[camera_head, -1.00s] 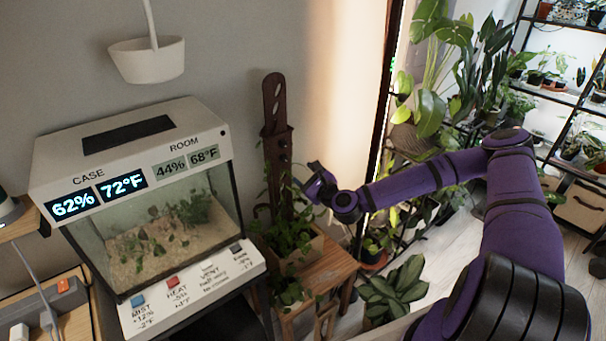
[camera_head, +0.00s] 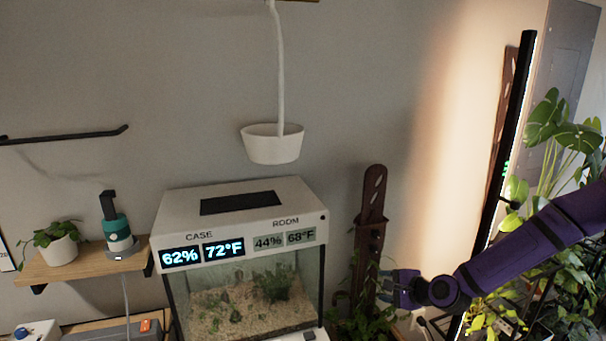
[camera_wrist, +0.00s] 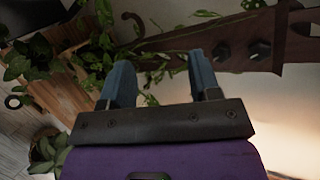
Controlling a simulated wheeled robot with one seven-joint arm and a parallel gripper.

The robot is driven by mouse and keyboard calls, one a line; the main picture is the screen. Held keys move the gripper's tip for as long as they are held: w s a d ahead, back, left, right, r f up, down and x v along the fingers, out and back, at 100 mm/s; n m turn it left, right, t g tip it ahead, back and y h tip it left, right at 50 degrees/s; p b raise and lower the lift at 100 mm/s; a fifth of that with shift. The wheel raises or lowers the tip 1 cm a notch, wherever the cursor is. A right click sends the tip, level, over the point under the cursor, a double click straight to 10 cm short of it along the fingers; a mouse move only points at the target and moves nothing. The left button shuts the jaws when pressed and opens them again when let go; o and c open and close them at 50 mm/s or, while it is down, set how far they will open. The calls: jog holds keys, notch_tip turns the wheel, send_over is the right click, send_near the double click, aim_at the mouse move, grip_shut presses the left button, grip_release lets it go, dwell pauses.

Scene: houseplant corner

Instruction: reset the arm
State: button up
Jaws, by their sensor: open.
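My purple arm reaches in from the right in the head view, and my gripper (camera_head: 398,288) is at its end, right of the glass case (camera_head: 250,300) and close to the dark wooden plant support (camera_head: 370,235). In the wrist view, my gripper (camera_wrist: 160,75) shows two blue-grey fingers standing apart with nothing between them. Beyond the fingers are vine leaves (camera_wrist: 150,52) and the brown plant support (camera_wrist: 245,42). I cannot tell whether the fingers touch any leaf.
The case displays (camera_head: 203,252) read 62% and 72°F. A white hanging pot (camera_head: 272,146) is above the case. A wooden shelf (camera_head: 85,262) at left holds a potted plant (camera_head: 57,245) and a teal device (camera_head: 116,232). A black post (camera_head: 500,170) and leafy plants (camera_head: 560,140) stand at right.

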jog(key=s+d+r+n+g+h, duration=0.2)
jog(key=s+d+r+n+h, duration=0.15)
jog(key=r, duration=0.45)
jog(key=s+d+r+n+g+h, duration=0.1)
jog(key=s+d+r+n+h, duration=0.1)
jog(key=s+r+n, duration=0.4)
jog(key=s+d+r+n+g+h, duration=0.2)
jog(key=s+r+h, duration=0.15)
jog(key=r, duration=0.55)
jog(key=s+r+n, duration=0.1)
jog(key=s+r, duration=0.6)
jog(key=s, duration=0.3)
jog(key=s+r+n+y, duration=0.1)
jog(key=s+r+n, duration=0.1)
jog(key=s+r, duration=0.5)
jog(key=s, duration=0.4)
jog(key=shift+s, duration=0.15)
